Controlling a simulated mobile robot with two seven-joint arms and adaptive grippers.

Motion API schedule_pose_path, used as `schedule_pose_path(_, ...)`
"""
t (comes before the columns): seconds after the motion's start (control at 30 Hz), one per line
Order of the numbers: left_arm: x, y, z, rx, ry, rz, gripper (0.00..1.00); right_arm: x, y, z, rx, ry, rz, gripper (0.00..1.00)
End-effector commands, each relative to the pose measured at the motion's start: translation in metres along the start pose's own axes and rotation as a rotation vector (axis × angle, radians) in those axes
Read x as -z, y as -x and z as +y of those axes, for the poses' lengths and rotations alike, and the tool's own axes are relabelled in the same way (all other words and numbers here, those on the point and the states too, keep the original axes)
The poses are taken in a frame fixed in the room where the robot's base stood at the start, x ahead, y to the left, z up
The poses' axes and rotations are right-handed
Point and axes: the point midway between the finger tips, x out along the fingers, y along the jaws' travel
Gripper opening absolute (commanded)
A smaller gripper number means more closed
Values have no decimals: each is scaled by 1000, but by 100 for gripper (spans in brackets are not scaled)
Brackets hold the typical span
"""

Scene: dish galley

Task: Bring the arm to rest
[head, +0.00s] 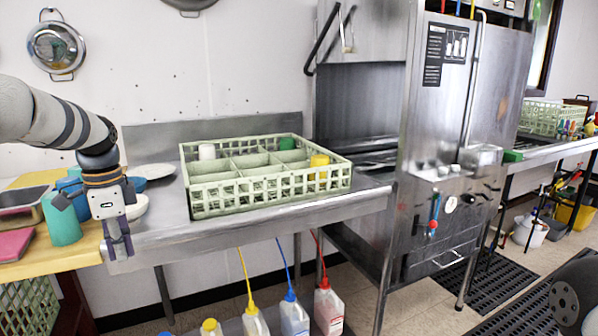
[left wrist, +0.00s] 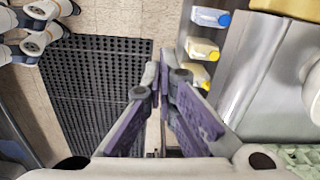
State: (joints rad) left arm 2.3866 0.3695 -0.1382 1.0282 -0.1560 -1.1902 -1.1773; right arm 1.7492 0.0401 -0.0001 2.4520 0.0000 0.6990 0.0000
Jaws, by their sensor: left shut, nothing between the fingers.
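My left arm comes in from the left in the head view, and its gripper (head: 119,245) points down at the left front edge of the steel counter (head: 250,217). In the left wrist view the fingers of the left gripper (left wrist: 160,78) meet at their tips, with nothing between them. The gripper is shut and empty. My right gripper is in neither view.
A pale green rack (head: 270,190) on the counter holds a white, a green and a yellow cup. A teal cup (head: 62,222) and trays stand on the wooden table (head: 75,252) at left. Bottles (head: 328,305) stand below. A black floor mat (left wrist: 95,90) shows.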

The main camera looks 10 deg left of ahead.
Motion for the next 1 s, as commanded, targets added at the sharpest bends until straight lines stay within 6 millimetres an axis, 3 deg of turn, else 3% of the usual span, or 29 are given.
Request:
schedule_pose_path(0.03,9,-38,13,-19,26,-15,0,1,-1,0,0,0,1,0)
schedule_pose_path(0.17,26,-130,57,-29,146,-23,0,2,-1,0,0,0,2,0)
schedule_pose_path(0.3,25,-223,136,-48,308,-31,0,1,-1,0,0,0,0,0)
schedule_pose_path(0.43,0,-284,231,-69,484,-47,0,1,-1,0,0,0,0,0)
schedule_pose_path(0.5,-21,-302,284,-78,586,-62,0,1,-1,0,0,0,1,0)
schedule_pose_path(0.6,-53,-308,351,-83,719,-82,0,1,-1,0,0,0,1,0)
schedule_pose_path(0.7,-78,-301,395,-82,822,-98,0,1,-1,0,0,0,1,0)
schedule_pose_path(0.8,-91,-293,417,-79,880,-104,0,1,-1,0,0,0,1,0)
schedule_pose_path(1.0,-94,-290,422,-75,901,-101,0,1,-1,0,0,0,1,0)
